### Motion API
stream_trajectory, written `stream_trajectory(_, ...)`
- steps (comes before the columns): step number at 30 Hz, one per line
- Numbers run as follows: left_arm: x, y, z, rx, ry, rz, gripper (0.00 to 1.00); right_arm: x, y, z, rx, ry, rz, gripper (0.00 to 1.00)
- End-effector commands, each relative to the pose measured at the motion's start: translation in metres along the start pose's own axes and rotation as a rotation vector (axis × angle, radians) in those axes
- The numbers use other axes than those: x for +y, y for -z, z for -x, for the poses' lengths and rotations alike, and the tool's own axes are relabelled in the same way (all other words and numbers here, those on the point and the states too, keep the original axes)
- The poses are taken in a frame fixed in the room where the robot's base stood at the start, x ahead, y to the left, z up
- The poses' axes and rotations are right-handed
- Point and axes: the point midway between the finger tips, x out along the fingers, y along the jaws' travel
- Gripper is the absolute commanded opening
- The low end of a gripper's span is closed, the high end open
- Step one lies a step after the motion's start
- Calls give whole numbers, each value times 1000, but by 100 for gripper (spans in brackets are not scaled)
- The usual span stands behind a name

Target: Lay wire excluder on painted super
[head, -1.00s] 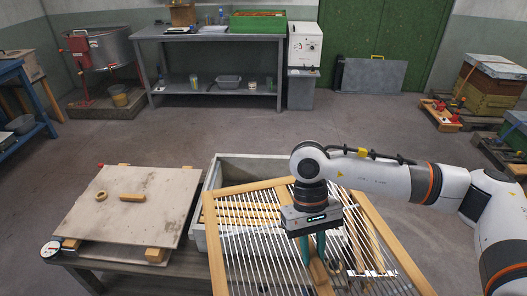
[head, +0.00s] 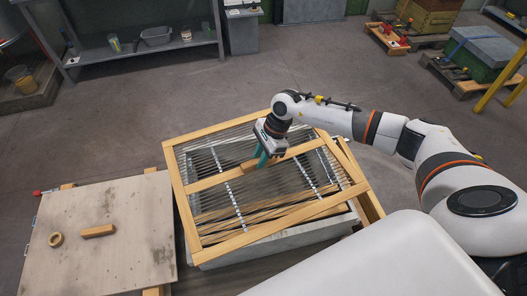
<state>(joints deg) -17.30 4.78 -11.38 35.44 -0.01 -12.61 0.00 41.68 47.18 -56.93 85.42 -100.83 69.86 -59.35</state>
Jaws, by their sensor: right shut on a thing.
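The wire excluder (head: 240,240), a wooden frame with thin metal wires and a wooden middle bar, covers most of the box's top in the head view. My right gripper (head: 262,161) is shut on it at the middle bar. The painted super (head: 290,241) is a pale grey box under the excluder; its front wall shows. The excluder sits turned relative to the box, with its left side past the box's edge. I cannot tell whether it touches the rim. Wooden bars show through the wires. My left gripper is not in view.
Another wooden bar (head: 368,200) sticks out at the excluder's right. A grey bench (head: 145,50) stands behind. The floor between is clear.

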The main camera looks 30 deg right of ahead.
Motion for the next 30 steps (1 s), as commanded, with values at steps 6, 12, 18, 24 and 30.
stream_trajectory(6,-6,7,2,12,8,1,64,11,-22,-9,3,-70,-163,0)
stream_trajectory(12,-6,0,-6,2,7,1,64,11,-26,-19,3,-71,-165,0)
stream_trajectory(18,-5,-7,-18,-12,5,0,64,11,-33,-37,4,-71,-164,0)
stream_trajectory(24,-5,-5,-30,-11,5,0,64,11,-40,-55,4,-70,-162,0)
stream_trajectory(30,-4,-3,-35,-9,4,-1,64,11,-44,-62,3,-70,-162,0)
